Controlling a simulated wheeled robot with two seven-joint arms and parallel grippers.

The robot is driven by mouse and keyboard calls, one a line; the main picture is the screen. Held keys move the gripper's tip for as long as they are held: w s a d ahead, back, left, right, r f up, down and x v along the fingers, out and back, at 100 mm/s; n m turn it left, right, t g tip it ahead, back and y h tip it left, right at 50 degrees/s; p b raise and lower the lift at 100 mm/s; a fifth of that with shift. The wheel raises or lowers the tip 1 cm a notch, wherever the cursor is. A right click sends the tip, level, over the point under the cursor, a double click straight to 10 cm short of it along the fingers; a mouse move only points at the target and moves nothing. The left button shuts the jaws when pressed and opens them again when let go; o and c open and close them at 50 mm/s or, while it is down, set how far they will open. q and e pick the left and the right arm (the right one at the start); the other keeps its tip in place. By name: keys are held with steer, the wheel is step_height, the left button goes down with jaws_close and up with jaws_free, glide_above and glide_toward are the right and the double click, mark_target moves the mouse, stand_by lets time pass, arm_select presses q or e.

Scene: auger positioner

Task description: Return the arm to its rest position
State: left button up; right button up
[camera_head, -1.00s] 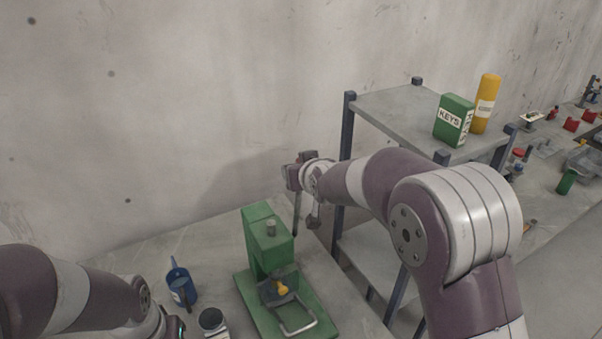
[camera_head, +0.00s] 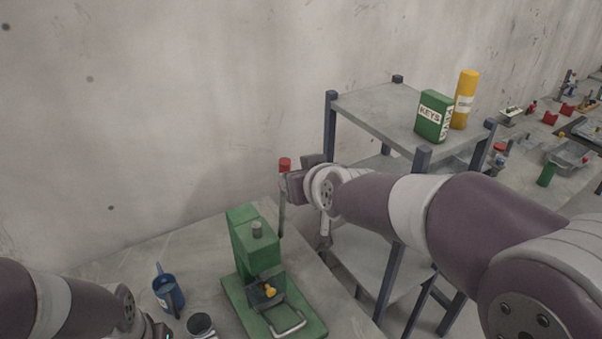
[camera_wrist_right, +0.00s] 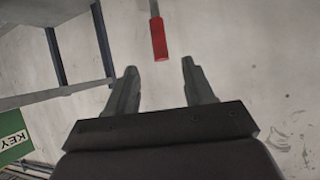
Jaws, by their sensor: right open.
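My right arm reaches in from the right in the head view. Its gripper (camera_head: 298,184) is at the wall side, behind and to the right of the green press-like machine (camera_head: 254,252). In the wrist view the right gripper (camera_wrist_right: 160,78) is open, with nothing between its fingers. A red-ended rod (camera_wrist_right: 158,38) shows beyond the fingertips, roughly in line with the gap. Its red end (camera_head: 285,164) also shows in the head view beside the gripper. My left arm crosses the lower left corner, with its gripper out of frame.
A grey shelf (camera_head: 375,112) with blue posts stands close behind the right arm. It bears a green KEYS box (camera_head: 432,118) and a yellow cylinder (camera_head: 465,98). A blue cup (camera_head: 169,294) and a dark cup (camera_head: 200,326) stand left of the machine.

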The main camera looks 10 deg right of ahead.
steer(key=s+d+f+g+b, duration=0.2)
steer(key=s+f, duration=0.4)
steer(key=f, duration=0.5)
steer(key=s+d+f+m+g+h+b, duration=0.1)
steer(key=s+f+g+b, duration=0.4)
steer(key=f, duration=0.6)
steer(key=s+d+f+g+h+b, duration=0.1)
steer(key=s+d+f+g+b, duration=0.2)
steer(key=s+f+b, duration=0.3)
steer(key=s+d+f, duration=0.1)
steer(key=s+f, duration=0.2)
steer(key=f, duration=0.2)
